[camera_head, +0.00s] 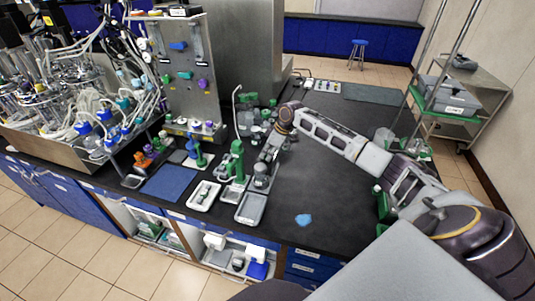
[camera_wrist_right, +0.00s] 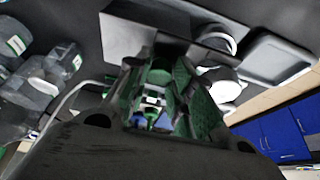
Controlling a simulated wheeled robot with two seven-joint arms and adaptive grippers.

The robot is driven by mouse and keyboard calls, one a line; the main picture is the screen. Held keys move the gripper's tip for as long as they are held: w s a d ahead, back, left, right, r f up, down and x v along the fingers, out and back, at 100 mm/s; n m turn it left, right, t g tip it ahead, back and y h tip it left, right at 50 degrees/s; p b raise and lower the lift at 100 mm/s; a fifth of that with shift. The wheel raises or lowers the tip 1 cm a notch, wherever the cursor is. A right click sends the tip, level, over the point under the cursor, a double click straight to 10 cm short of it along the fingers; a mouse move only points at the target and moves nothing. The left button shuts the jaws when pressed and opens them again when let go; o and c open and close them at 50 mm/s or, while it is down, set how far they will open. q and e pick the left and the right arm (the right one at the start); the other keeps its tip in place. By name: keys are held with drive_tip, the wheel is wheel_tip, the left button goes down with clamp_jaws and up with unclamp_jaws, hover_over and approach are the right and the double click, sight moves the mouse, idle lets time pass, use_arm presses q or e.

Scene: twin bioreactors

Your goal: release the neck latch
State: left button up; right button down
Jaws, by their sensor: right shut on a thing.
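My right gripper (camera_head: 262,170) is low over the bench, just right of a green upright stand (camera_head: 237,160), with its arm coming in from the right. In the right wrist view, my right gripper (camera_wrist_right: 155,100) is shut, with dark green surfaces at its fingers and a small pale and blue patch between them. The held part is too small and shaded to make out, and I cannot pick out the neck latch clearly. My left gripper is not in view.
A grey tray (camera_head: 251,208) lies below the gripper, and a white tray (camera_head: 204,195) lies to its left. A blue mat (camera_head: 165,183) and a tangle of bioreactor tubing (camera_head: 95,110) are further left.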

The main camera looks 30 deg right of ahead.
drive_tip(key=shift+w+d+r, duration=0.1)
drive_tip(key=shift+w+d, duration=1.4)
drive_tip(key=shift+d, duration=0.25)
drive_tip(key=shift+r, duration=0.1)
drive_tip(key=shift+d, duration=0.1)
drive_tip(key=c, duration=1.6)
unclamp_jaws()
drive_tip(key=o, duration=0.4)
drive_tip(key=shift+w, duration=0.1)
drive_tip(key=shift+c, duration=0.2)
drive_tip(key=v, duration=1.1)
drive_tip(key=shift+s+r, duration=0.2)
drive_tip(key=shift+r, duration=0.1)
drive_tip(key=shift+d+f, duration=0.1)
